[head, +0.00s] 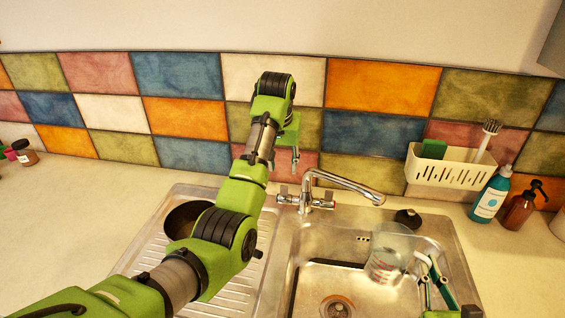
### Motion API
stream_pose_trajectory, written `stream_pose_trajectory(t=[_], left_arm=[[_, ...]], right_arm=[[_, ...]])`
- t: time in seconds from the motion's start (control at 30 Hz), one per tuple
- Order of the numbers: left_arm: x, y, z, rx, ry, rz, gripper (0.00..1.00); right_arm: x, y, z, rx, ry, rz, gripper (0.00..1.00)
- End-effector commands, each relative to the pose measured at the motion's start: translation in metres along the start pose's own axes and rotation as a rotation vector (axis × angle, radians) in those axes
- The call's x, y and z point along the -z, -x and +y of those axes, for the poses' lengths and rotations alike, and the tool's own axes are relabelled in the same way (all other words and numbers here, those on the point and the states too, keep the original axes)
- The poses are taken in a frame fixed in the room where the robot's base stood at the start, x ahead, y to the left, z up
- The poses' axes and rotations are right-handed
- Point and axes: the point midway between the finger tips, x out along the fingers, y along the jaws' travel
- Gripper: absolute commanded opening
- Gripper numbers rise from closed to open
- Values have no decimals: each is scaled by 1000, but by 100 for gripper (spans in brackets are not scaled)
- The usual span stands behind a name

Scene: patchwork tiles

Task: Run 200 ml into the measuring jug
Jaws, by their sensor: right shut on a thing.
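The clear measuring jug (388,245) with red markings is at the right side of the sink basin, its mouth just below the tap's spout end in the picture. My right gripper (430,272) is at the jug's right side, shut on it; its arm is mostly out of frame. The chrome tap (318,190) stands behind the sink, its spout pointing right, with a lever on each side. I see no water stream and cannot read the jug's level. My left gripper (294,155) is above and behind the tap's left lever (285,194); whether its fingers are open is hidden.
The steel sink (450,235) has a drainer on the left with a dark pan (186,219), partly behind my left arm. A black plug (408,217) lies at the sink's back right. A white caddy (450,170), a blue bottle (490,197) and a brown bottle (520,210) stand right.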

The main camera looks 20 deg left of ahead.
Motion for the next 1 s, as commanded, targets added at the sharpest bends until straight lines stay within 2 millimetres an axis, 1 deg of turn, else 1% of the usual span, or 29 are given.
stream_pose_trajectory(t=[0.13,0.67,0.73,0.8,0.87,0.97,1.0], left_arm=[[0,6,0,0,-1,-1,35],[0,6,0,0,0,-1,35],[0,5,-3,7,0,2,35],[2,3,-11,29,2,11,35],[6,1,-24,66,3,28,35],[15,-4,-60,167,0,72,35],[18,-6,-78,219,-4,93,35]], right_arm=[[-2,0,0,-1,-1,-3,0],[-2,0,0,-1,-1,-4,0],[-2,0,0,-1,-1,-4,0],[-2,0,0,-1,-1,-3,0],[-2,0,0,-1,-1,-3,0],[-2,0,0,-1,-1,-3,0],[-2,0,0,-1,-1,-3,0]])
